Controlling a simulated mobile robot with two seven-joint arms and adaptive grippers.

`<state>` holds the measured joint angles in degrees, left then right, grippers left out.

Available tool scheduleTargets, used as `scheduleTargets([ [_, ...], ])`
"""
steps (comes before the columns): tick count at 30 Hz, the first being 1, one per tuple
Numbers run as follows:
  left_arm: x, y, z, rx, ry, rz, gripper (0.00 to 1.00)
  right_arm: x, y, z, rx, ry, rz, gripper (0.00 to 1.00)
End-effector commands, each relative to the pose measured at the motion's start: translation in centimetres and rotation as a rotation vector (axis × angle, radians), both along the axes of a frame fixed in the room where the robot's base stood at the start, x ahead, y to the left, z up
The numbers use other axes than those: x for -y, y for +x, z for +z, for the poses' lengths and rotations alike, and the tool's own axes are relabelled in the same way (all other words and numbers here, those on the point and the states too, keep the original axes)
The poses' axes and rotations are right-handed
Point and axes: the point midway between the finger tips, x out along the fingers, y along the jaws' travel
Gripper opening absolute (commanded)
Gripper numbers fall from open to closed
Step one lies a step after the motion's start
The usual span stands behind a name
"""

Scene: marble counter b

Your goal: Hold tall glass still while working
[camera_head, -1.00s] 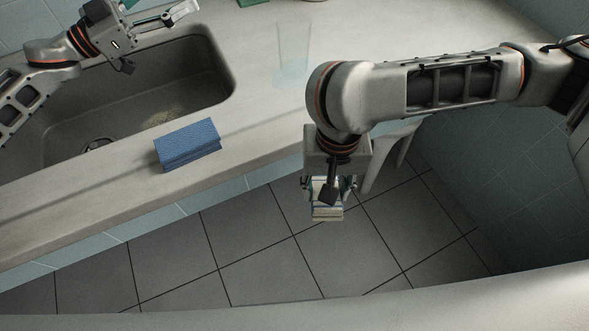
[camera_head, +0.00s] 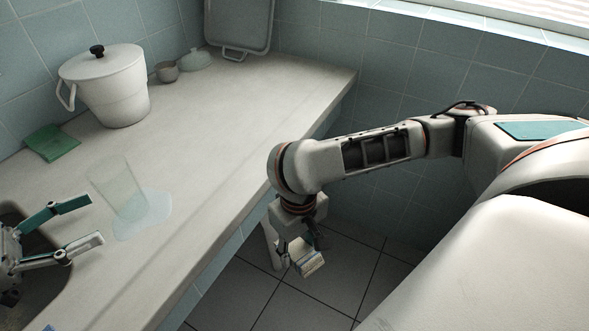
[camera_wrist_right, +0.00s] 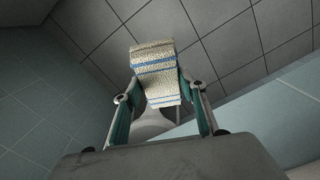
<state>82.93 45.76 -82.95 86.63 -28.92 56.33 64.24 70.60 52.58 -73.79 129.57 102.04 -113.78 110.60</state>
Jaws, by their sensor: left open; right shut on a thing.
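The clear tall glass (camera_head: 117,190) stands on the counter at the left of the head view. A shiny pale puddle (camera_head: 152,213) spreads around its base. My left gripper (camera_head: 95,220) is open; its two fingers point towards the glass from the left and look apart from it. My right gripper (camera_head: 305,258) hangs beyond the counter's front edge, above the floor. It is shut on a cream cloth with blue stripes (camera_head: 310,265), which also shows between the fingers in the right wrist view (camera_wrist_right: 155,70).
A white lidded pot (camera_head: 112,90) and a green pad (camera_head: 52,142) are behind the glass. Small dishes (camera_head: 193,60) and a leaning grey tray (camera_head: 240,25) are at the back. The sink (camera_head: 45,285) is at the lower left. The counter right of the puddle is clear.

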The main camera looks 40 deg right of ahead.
Motion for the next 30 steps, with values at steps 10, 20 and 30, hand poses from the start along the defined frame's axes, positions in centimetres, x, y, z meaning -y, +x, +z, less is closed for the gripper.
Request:
scheduleTargets([
  [10, 4.8, 0.0, -0.1, 0.003, -0.001, -0.001, 0.64, 0.0, 0.2, 0.7, 0.010, 0.000, -0.001, 0.24],
  [20, 7.0, 0.0, -0.6, 0.001, -0.001, 0.000, 0.64, 0.0, 0.6, 1.9, 0.029, 0.000, -0.001, 0.24],
  [30, 7.2, 0.0, -0.8, -0.001, 0.000, 0.001, 0.59, 0.0, 0.5, 1.9, 0.028, 0.000, -0.001, 0.24],
])
